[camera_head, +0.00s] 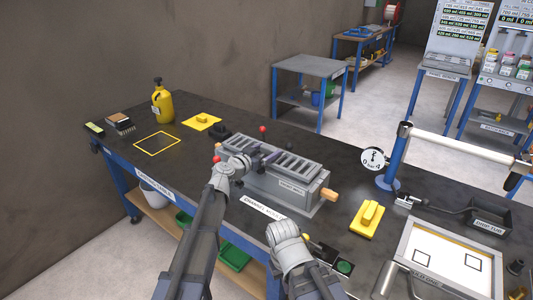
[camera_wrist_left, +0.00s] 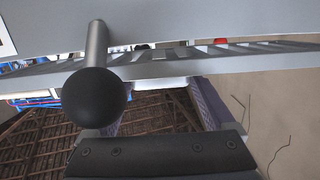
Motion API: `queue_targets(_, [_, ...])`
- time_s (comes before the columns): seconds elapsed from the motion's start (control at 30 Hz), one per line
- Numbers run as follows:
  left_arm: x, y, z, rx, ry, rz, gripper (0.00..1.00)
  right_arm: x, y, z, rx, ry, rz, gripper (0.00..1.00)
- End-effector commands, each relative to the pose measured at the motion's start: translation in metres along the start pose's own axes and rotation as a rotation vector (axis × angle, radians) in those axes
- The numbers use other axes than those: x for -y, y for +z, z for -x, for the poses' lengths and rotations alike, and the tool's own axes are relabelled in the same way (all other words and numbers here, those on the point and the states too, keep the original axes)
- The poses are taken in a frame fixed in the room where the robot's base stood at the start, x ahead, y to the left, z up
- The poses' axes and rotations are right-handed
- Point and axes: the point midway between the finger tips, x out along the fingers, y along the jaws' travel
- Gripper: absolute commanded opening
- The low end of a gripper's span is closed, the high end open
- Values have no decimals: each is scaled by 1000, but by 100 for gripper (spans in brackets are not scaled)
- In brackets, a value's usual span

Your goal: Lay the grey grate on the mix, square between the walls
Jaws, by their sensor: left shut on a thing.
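The grey grate (camera_head: 287,163) with dark slots lies across the top of the grey box-shaped mixer (camera_head: 290,192). It looks roughly in line with the long walls, but I cannot tell whether it rests on the mix. The mix is not clearly visible. My left gripper (camera_head: 264,157) is shut on the grate near its left half, reaching in from the front. In the left wrist view a slotted grey edge (camera_wrist_left: 255,50) runs across the top, close to my finger (camera_wrist_left: 212,104). My right arm shows at the front; its gripper cannot be made out.
A black ball on a rod (camera_wrist_left: 95,95) is close to the left wrist camera. A red-topped lever (camera_head: 262,130) stands behind the mixer, and an orange handle (camera_head: 329,194) sticks out at its right. A yellow block (camera_head: 368,220) lies to the right. Bare bench (camera_head: 345,165) lies behind it.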

Motion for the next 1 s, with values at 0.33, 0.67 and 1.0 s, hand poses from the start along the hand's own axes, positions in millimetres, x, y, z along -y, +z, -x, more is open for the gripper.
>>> queue_targets(0.33, [0,10,-2,0,0,-1,0,1,-1,-10,0,0,0,0])
queue_targets(0.67, [-1,14,-3,3,2,-8,97,1,-1,-13,0,0,0,0])
queue_targets(1.0, [-1,8,-3,3,3,-7,100,1,0,-8,0,0,0,0])
